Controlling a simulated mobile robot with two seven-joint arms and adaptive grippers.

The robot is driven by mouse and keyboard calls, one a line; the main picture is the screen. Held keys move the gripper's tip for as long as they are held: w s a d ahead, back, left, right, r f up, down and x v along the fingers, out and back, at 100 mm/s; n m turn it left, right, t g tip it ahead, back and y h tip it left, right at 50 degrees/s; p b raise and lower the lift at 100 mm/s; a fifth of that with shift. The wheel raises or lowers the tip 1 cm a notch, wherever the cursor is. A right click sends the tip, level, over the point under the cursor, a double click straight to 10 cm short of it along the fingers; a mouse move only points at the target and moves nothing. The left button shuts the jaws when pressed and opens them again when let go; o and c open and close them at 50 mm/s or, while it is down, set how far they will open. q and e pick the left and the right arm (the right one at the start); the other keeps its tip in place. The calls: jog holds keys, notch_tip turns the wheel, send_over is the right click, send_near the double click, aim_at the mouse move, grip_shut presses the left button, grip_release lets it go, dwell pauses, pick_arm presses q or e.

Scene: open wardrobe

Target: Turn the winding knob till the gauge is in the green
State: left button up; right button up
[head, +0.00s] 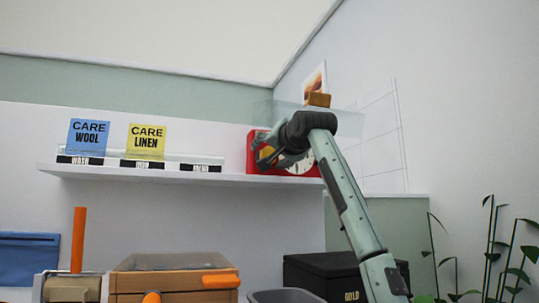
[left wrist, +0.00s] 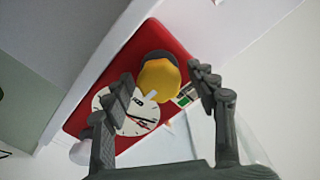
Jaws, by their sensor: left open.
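A red clock box (head: 253,141) stands at the right end of the white shelf; it also shows in the left wrist view (left wrist: 92,112). Its yellow winding knob (left wrist: 159,80) lies between the fingers of my left gripper (left wrist: 160,76). The fingers are spread on both sides of the knob, and I cannot tell if they touch it. A white clock dial (left wrist: 130,114) sits below the knob. A small gauge (left wrist: 184,97) with a green part is beside the right finger; its pointer is too small to read. In the head view my left gripper (head: 265,154) covers part of the box.
The shelf (head: 180,175) carries a blue "Care Wool" card (head: 87,137) and a yellow "Care Linen" card (head: 146,142). Below are a wooden box (head: 170,264) and a black box (head: 305,272) marked "Gold". Plants (head: 495,262) stand at the right.

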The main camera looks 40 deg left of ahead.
pick_arm(q)
jog(key=shift+c, duration=0.6)
jog(key=c, duration=1.1)
jog(key=shift+o, duration=0.2)
jog(key=shift+m, duration=0.4)
pick_arm(e)
jog(key=shift+w+a+f, duration=0.1)
jog(key=shift+w+f, duration=0.05)
